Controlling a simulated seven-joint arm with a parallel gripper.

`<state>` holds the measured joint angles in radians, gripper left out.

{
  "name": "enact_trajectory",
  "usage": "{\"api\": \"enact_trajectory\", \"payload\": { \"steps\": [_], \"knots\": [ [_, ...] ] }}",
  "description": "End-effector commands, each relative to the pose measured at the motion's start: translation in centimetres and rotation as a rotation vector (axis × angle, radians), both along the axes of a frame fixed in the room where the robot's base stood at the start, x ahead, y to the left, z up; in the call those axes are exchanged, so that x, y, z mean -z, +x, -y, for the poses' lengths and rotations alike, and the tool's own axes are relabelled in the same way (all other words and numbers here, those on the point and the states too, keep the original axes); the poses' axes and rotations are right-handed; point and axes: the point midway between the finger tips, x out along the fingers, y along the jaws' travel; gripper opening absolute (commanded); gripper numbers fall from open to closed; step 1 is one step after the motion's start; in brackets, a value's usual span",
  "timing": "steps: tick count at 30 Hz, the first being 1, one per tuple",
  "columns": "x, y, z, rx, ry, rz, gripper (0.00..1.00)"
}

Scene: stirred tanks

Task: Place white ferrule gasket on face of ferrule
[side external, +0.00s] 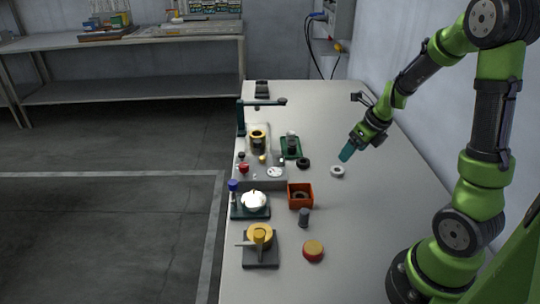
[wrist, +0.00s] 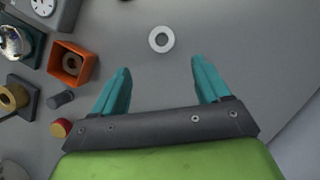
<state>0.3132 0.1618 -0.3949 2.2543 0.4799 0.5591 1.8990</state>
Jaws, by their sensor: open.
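The white ferrule gasket (side external: 337,171) is a pale ring lying flat on the grey table. It also shows in the wrist view (wrist: 161,39), just beyond the fingertips and midway between them. My gripper (side external: 346,155) has teal fingers spread apart with nothing between them (wrist: 161,65). It hangs tilted above the table, a little behind and right of the gasket in the side view, and does not touch it. A dark fitting on a green base (side external: 291,147) stands left of the gripper; I cannot tell for sure whether it is the ferrule.
A black ring (side external: 303,162) lies left of the gasket. An orange box (side external: 300,205) holds a ring. Several fixtures line the table's left edge. The table's right side is clear.

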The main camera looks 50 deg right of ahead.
Motion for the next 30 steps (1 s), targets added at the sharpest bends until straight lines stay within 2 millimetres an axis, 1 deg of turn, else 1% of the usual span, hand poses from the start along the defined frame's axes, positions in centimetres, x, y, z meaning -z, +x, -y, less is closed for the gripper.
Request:
{"api": "enact_trajectory", "payload": {
  "steps": [1,3,6,13,21,25,30],
  "knots": [
    [1.1,0.2,0.1,0.004,0.002,-0.006,0.76],
    [2.2,0.7,0.2,0.004,0.002,-0.006,0.76],
    [3.2,1.2,0.3,0.002,0.000,-0.002,0.76],
    [4.7,1.7,0.4,0.002,0.000,-0.002,0.76],
    [8.2,2.8,0.8,0.003,0.001,-0.002,0.76],
    [8.9,3.2,0.8,0.001,-0.001,0.000,0.76],
    [8.9,3.2,0.7,0.000,-0.001,0.001,0.76]
  ]
}}
